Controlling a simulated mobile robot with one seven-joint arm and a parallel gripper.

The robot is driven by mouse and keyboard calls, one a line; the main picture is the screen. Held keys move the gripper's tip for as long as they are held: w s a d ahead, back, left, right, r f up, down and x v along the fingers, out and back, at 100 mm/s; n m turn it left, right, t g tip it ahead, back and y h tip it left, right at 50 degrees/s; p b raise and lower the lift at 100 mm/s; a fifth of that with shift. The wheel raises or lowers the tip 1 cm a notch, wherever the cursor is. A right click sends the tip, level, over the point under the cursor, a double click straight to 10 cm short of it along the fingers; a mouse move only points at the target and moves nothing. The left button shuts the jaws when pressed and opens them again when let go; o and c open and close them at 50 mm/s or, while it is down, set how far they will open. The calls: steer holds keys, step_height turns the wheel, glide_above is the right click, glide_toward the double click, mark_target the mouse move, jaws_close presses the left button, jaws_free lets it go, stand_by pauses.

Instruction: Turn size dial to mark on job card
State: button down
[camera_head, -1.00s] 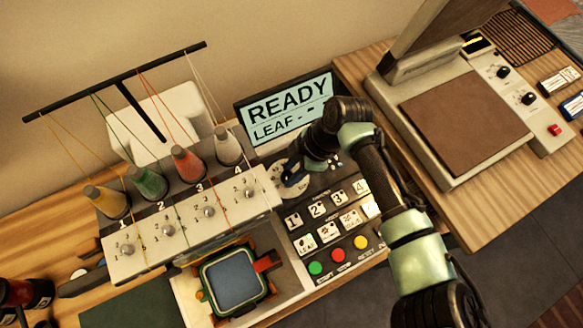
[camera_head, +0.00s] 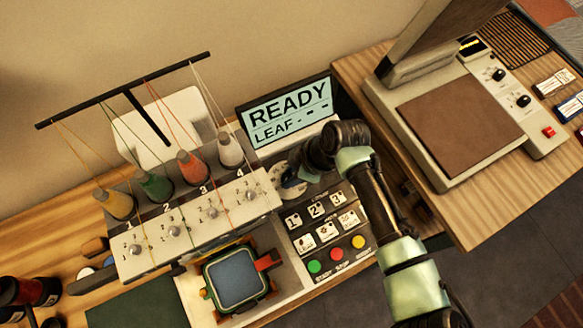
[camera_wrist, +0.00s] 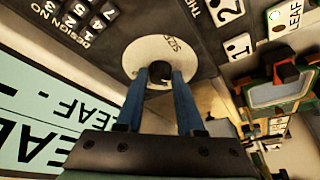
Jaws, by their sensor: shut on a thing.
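The size dial (camera_wrist: 160,50) is a pale disc lettered "SIZE" with a dark knob at its middle, on the machine's dark panel. In the head view the dial (camera_head: 276,174) shows only in part, beside my gripper (camera_head: 291,181). In the wrist view my gripper's (camera_wrist: 160,76) two blue fingers are shut on the dark knob, one on each side. The dial's marks and pointer are too small or hidden to read. I cannot make out a job card for certain.
The screen (camera_head: 288,110) behind the dial reads "READY" and "LEAF - -". Numbered and picture buttons (camera_head: 316,218) lie in front, with green, red and yellow buttons below. Thread cones (camera_head: 191,168) stand left. A heat press (camera_head: 460,130) stands right.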

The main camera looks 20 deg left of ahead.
steer(key=m+t+p, duration=0.1)
steer(key=m, duration=0.1)
steer(key=m+p, duration=0.1)
steer(key=m, duration=0.1)
steer(key=m+t+p, duration=0.1)
steer(key=m+p, duration=0.1)
steer(key=shift+s+a+r+m+t+h, duration=0.1)
steer(key=shift+s+r+m+t+h, duration=0.15)
steer(key=shift+m+t+h, duration=0.05)
steer(key=m+p, duration=0.1)
steer(key=m, duration=0.1)
steer(key=m+t+h+p, duration=0.1)
steer(key=m, duration=0.2)
steer(key=shift+s+a+f+t, duration=0.1)
steer(key=shift+t, duration=0.2)
steer(key=shift+m+h, duration=0.3)
steer(key=c, duration=0.5)
jaws_free()
steer(key=shift+f, duration=0.1)
steer(key=shift+c, duration=0.2)
